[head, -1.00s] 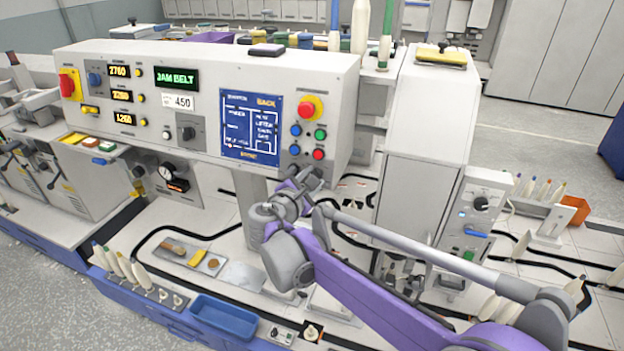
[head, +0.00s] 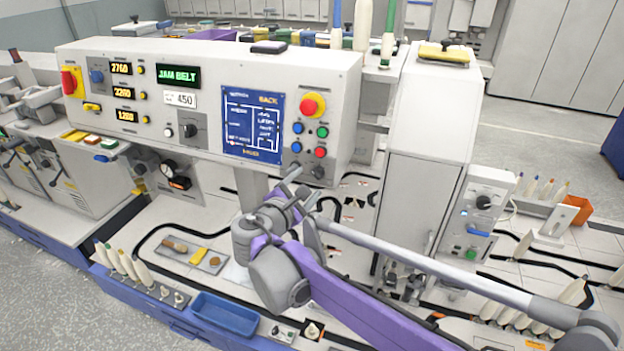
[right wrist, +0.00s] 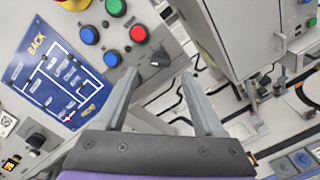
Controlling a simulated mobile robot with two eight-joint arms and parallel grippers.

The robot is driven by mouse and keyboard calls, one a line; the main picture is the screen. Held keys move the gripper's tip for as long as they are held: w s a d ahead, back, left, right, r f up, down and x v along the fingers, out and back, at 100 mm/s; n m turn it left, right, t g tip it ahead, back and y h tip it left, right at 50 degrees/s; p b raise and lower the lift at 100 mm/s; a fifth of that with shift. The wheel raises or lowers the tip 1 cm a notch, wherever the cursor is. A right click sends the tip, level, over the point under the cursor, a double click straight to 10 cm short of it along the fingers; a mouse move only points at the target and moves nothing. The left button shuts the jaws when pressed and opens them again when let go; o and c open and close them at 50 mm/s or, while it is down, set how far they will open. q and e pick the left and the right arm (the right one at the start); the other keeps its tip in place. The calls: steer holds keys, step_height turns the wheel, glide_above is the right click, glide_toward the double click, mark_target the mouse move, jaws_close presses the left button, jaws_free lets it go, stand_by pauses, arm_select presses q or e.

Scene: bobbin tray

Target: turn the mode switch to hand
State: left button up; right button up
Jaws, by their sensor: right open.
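A small dark rotary knob (head: 317,172) sits at the lower right corner of the grey control panel (head: 210,60), below the red and blue buttons. It also shows in the right wrist view (right wrist: 157,61). Its label is too small to read, so I cannot tell whether it is the mode switch. Another black rotary switch (head: 188,131) sits on a dark plate left of the blue screen. My right gripper (head: 296,182) is open and empty, just below the panel's lower right. In the right wrist view its fingers (right wrist: 160,76) point toward the corner knob, apart from it. My left gripper is not in view.
A red mushroom button (head: 312,104) on yellow and several coloured buttons sit above the corner knob. A grey cabinet (head: 425,150) stands to the right, with a box (head: 480,212) bearing another black knob. Bobbins and a blue tray (head: 224,314) lie below.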

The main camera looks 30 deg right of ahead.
steer(key=v, duration=0.5)
steer(key=shift+s+a, duration=0.15)
steer(key=shift+f, duration=0.1)
steer(key=s+a+f+m+g+y, duration=0.1)
steer(key=s+f+m+g+y, duration=0.3)
steer(key=s+f+m+y, duration=0.95)
steer(key=s+a+f+m+h, duration=0.1)
steer(key=s+a+f+m, duration=0.2)
steer(key=s+a+f, duration=0.2)
steer(key=s+f, duration=0.3)
steer(key=s, duration=0.1)
steer(key=shift+a, duration=0.4)
